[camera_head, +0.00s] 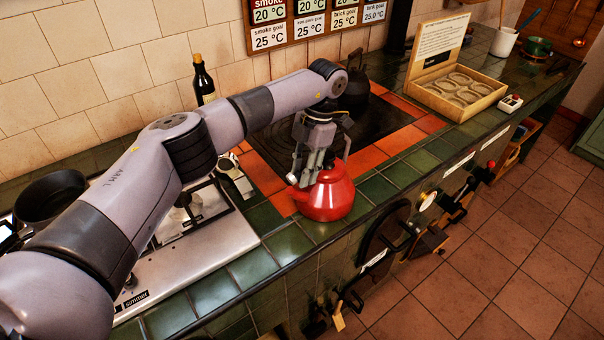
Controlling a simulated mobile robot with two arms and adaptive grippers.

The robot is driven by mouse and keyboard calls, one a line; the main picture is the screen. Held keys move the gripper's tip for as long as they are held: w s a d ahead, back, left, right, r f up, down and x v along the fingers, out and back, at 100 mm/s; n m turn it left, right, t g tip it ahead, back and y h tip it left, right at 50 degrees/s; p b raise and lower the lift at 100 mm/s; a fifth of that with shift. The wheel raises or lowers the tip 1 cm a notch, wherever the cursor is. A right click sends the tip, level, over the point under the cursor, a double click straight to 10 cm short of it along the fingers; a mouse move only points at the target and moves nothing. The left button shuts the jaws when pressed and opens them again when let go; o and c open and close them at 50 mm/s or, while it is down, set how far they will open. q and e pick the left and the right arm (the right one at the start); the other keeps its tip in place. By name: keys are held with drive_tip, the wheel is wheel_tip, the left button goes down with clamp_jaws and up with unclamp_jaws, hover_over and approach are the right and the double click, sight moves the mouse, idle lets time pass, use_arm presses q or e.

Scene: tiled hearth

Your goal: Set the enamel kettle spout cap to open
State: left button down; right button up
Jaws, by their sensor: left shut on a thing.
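The red enamel kettle (329,198) stands upright on the green tiles at the hearth's front edge, in the middle of the head view. Its spout side faces left and its dark handle rises behind my left gripper. My left gripper (306,180) comes down from above, with its fingertips at the kettle's upper left, by the spout. It is shut on the spout cap, which the fingers mostly hide, so I cannot tell the cap's position. My right gripper is not in view.
A dark kettle (356,84) stands behind on the black cooking plate (372,122). A white burner unit (215,240) with a black pan (48,196) is at left. A dark bottle (203,82) stands by the wall. An open box (456,92) sits right. Knobs and handles project from the front.

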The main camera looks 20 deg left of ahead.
use_arm(q)
drive_tip(key=shift+g, duration=0.3)
idle(0.4)
drive_tip(key=c, duration=1.2)
unclamp_jaws()
drive_tip(key=shift+c, duration=0.2)
drive_tip(key=v, duration=1)
drive_tip(key=shift+d, duration=0.25)
drive_tip(key=shift+v, duration=0.9)
